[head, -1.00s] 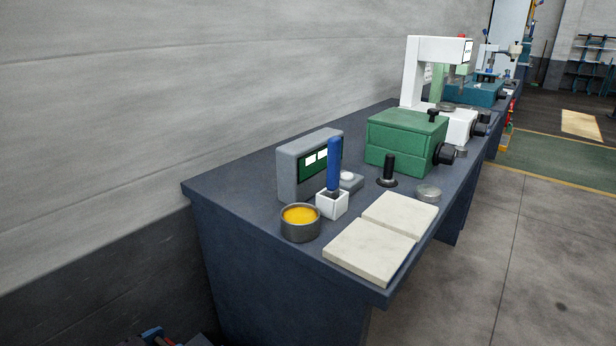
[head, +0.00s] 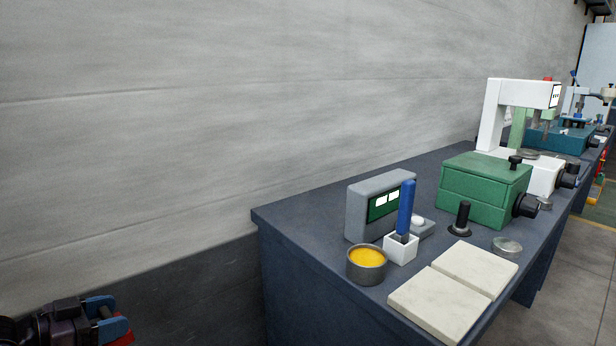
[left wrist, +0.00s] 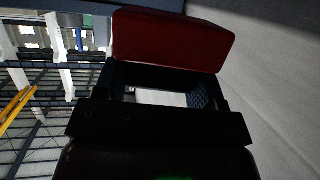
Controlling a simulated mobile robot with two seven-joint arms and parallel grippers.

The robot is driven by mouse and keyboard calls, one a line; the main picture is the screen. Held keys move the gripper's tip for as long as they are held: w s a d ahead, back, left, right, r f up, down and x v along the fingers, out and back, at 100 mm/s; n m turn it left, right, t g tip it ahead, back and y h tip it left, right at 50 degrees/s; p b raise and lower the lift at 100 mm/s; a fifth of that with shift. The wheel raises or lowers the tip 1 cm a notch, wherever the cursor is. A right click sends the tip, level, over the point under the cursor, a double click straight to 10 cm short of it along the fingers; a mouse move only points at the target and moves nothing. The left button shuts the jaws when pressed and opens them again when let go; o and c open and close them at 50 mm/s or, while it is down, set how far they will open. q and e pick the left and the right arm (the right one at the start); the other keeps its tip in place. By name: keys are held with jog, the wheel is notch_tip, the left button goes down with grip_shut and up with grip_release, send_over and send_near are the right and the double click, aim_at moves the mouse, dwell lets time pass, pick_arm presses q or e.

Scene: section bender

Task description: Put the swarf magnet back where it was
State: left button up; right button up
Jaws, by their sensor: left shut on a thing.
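My left gripper (head: 110,316) is at the bottom left of the head view, apart from the bench and left of its near end. Its blue fingertips are closed on a red thing, taken as the swarf magnet (head: 125,338), of which only a small part shows there. In the left wrist view the magnet (left wrist: 172,40) is a red block with rounded edges, held across the fingers of my gripper (left wrist: 168,92). Its far side is hidden. My right gripper is not in view.
The dark bench (head: 310,232) carries a grey display box (head: 360,205), a blue-handled tool (head: 405,210) in a white holder, a tin of yellow stuff (head: 366,265), two pale tiles (head: 440,305), a black-knobbed piece (head: 462,218) and a green box (head: 485,188). A grey wall (head: 180,120) stands behind.

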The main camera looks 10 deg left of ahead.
aim_at(108, 308)
pick_arm(q)
jog(key=shift+m+h, duration=0.4)
jog(key=shift+h, duration=0.1)
jog(key=d+r, duration=0.2)
jog(key=s+r, duration=0.1)
jog(key=r, duration=0.1)
jog(key=shift+d+r, duration=0.1)
jog(key=shift+d, duration=0.3)
jog(key=s+d+r+m+g+h, duration=0.2)
jog(key=s+d, duration=0.2)
jog(key=d, duration=0.7)
jog(key=s+d+r+m+g+h, duration=0.2)
jog(key=s+d, duration=0.3)
jog(key=d, duration=0.6)
jog(key=s+a+r+n+t+y+p, duration=0.1)
jog(key=s+a+r+p, duration=0.1)
jog(key=a, duration=0.9)
jog(key=shift+s+a+r+p, duration=0.2)
jog(key=shift+r+p, duration=0.35)
jog(key=shift+r, duration=0.4)
